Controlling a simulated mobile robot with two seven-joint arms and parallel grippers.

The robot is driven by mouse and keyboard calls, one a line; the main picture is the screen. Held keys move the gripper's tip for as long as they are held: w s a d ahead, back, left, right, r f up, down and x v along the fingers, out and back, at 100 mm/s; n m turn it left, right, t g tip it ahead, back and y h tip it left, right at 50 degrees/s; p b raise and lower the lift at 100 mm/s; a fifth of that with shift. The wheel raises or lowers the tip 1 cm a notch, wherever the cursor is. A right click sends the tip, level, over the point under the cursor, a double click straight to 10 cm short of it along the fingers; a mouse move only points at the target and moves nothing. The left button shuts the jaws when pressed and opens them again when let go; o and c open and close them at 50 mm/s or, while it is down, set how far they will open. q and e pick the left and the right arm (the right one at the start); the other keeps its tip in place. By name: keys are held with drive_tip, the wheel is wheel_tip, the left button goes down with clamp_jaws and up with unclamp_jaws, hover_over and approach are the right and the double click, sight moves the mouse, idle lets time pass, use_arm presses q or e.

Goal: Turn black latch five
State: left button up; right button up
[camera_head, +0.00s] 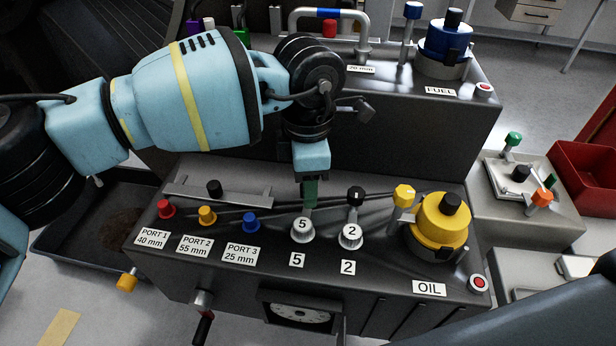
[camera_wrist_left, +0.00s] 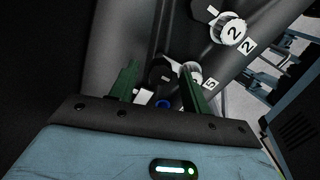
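The white dial marked 5 (camera_head: 302,229) is on the dark bench, behind its "5" label. My left gripper (camera_head: 309,200) points down just behind and above this dial. The black knob of latch five is hidden in the head view. In the left wrist view, a black knob (camera_wrist_left: 160,76) shows between the two green fingers of my left gripper (camera_wrist_left: 158,85), which stand apart. Part of the white dial 5 shows behind the right finger. I cannot tell whether the fingers touch the knob. My right gripper is out of view.
Latch 2, with a black knob (camera_head: 356,196) and white dial (camera_head: 350,236), stands close on the right. The yellow oil cap (camera_head: 440,226) is farther right. Red, orange and blue port knobs (camera_head: 207,215) stand left. A raised dark block (camera_head: 420,130) rises behind.

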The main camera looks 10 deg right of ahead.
use_arm(q)
drive_tip(key=shift+r, duration=3.9)
